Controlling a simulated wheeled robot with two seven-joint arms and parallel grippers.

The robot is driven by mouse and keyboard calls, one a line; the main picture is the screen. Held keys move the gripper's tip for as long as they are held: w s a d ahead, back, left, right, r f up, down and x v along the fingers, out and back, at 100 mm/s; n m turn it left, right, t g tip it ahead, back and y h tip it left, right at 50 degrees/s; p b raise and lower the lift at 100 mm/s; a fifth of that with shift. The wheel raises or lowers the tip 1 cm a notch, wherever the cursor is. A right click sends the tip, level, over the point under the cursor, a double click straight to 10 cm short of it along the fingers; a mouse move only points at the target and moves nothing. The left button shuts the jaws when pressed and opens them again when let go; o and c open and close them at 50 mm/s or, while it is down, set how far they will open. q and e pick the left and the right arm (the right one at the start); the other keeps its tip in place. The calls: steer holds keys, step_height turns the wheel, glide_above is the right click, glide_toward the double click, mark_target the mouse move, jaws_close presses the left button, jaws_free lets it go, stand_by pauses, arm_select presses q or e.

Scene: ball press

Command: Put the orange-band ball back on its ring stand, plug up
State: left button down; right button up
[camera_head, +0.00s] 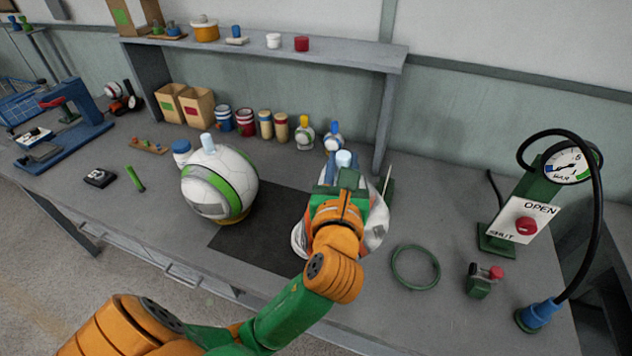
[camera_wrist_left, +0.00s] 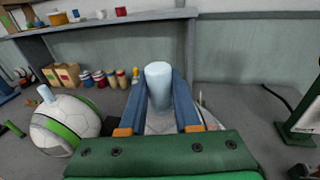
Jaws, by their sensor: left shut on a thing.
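My left gripper (camera_head: 343,172) is shut on the pale blue plug on top of a white ball (camera_head: 376,232). The plug (camera_wrist_left: 159,86) stands upright between the blue fingers in the left wrist view. A second white ball (camera_head: 226,182) with a green band sits to the left, plug up, on a yellow-orange ring (camera_head: 236,219). A green ring (camera_head: 415,267) lies empty on the table to the right. My right gripper is not in view.
A dark mat (camera_head: 262,238) lies between the balls. A green pump stand with gauge (camera_head: 568,165) and black hose is at right, with a small red-topped device (camera_head: 485,280) near it. Jars and bottles line the back under the shelf (camera_head: 290,48).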

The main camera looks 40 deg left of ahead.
arm_select(q)
steer(key=a, duration=0.1)
steer(key=w+a+f, duration=0.1)
steer(key=a, duration=0.1)
steer(key=w+a+f, duration=0.1)
steer(key=a, duration=0.1)
steer(key=shift+w+a+f, duration=0.2)
steer(key=w+a+f+b, duration=0.2)
steer(key=a+f, duration=0.2)
steer(key=f, duration=0.5)
steer(key=shift+w, duration=0.25)
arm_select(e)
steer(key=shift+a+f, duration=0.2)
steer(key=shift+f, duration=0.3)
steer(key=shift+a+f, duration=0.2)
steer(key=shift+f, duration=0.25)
arm_select(q)
steer(key=shift+f, duration=0.3)
steer(key=c, duration=0.6)
jaws_free()
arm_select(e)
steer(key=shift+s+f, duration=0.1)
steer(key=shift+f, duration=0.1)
